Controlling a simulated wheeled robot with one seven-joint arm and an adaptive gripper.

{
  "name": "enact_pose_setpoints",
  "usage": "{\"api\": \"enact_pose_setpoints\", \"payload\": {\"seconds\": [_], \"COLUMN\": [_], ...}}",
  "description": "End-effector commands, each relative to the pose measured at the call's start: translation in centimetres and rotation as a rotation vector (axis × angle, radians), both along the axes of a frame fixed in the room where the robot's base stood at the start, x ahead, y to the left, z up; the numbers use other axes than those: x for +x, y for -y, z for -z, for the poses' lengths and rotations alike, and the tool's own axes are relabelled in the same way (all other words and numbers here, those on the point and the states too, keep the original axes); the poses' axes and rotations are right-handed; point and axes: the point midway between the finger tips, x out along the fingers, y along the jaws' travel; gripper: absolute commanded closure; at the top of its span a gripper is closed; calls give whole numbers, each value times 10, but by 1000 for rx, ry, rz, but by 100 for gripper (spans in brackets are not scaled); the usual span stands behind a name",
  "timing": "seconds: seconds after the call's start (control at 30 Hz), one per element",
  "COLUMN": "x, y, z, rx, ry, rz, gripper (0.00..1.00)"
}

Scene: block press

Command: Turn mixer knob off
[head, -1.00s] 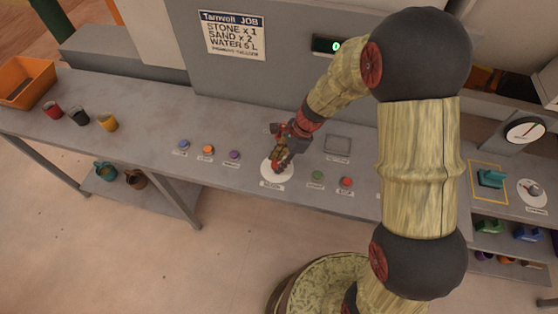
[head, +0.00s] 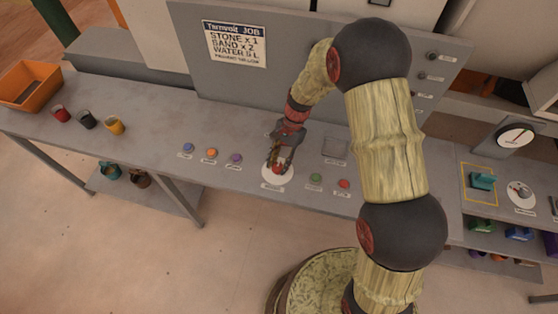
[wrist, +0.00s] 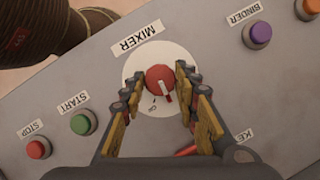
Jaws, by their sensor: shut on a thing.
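The mixer knob (wrist: 160,78) is red with a white pointer mark. It sits on a round white dial (wrist: 148,62) labelled MIXER, and in the wrist view its pointer is toward the lower right, close to small dial lettering too small to read surely. It also shows in the head view as a red spot (head: 277,170) on the white disc. My gripper (wrist: 158,84) is down over the dial with one yellow-padded finger on each side of the knob, shut on it. In the head view my gripper (head: 277,162) hides part of the dial.
Green START (wrist: 83,123) and red STOP (wrist: 38,148) buttons lie on one side of the dial, the purple BINDER button (wrist: 257,35) on the other. Several cups and an orange bin (head: 30,84) stand at the left. A gauge (head: 515,135) stands at the right.

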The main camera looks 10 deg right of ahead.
Motion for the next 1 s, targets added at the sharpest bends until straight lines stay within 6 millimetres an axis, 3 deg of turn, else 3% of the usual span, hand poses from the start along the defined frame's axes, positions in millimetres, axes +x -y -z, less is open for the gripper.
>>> {"api": "enact_pose_setpoints", "payload": {"seconds": [0.6, 1.0], "x": [3, 3], "y": [-4, -5], "z": [-1, -1], "rx": [0, 0], "ry": [2, 2], "rz": [-573, -810], "gripper": [95, 95]}}
